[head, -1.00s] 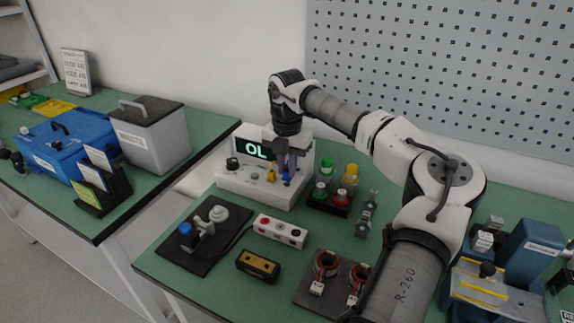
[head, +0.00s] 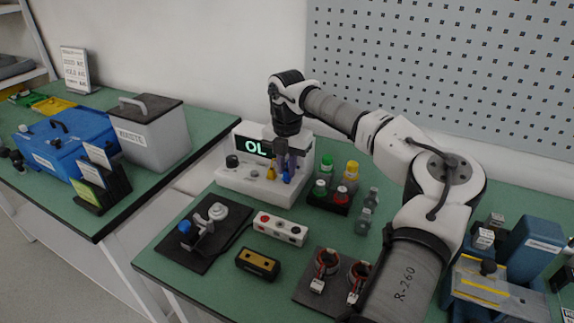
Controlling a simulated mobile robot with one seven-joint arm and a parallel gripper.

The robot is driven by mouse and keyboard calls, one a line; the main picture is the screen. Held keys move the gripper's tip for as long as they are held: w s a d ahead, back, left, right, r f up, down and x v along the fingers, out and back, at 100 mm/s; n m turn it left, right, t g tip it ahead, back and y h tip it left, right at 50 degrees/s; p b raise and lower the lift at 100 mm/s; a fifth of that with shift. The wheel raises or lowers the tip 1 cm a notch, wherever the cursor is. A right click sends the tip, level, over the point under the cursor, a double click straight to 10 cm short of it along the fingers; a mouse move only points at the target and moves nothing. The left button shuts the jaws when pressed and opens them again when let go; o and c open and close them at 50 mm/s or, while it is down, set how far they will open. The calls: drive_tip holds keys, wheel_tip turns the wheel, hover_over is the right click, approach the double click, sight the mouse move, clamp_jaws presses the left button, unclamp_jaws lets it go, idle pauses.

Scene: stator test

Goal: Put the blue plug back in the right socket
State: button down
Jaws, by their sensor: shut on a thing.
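The white meter (head: 228,179) stands on the green bench with "OL" on its display. My gripper (head: 287,172) points down at the right part of the meter's front. It is shut on the blue plug (head: 287,178), which is small and partly covered by the fingers. The plug is at or just above the socket row on the meter's ledge. I cannot tell whether it is seated. A yellow plug (head: 271,173) stands upright just left of it. The right socket is hidden by my gripper and the plug.
In front are a white box with coloured sockets (head: 280,229), a yellow-black box (head: 258,264) and a dark fixture plate (head: 180,252). Two copper-ringed stators (head: 327,262) lie further right.

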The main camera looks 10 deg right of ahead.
drive_tip(key=shift+f, duration=0.2)
drive_tip(key=shift+f, duration=0.1)
idle(0.4)
drive_tip(key=shift+f+b, duration=0.2)
drive_tip(key=shift+b, duration=0.15)
drive_tip(key=c, duration=1.3)
unclamp_jaws()
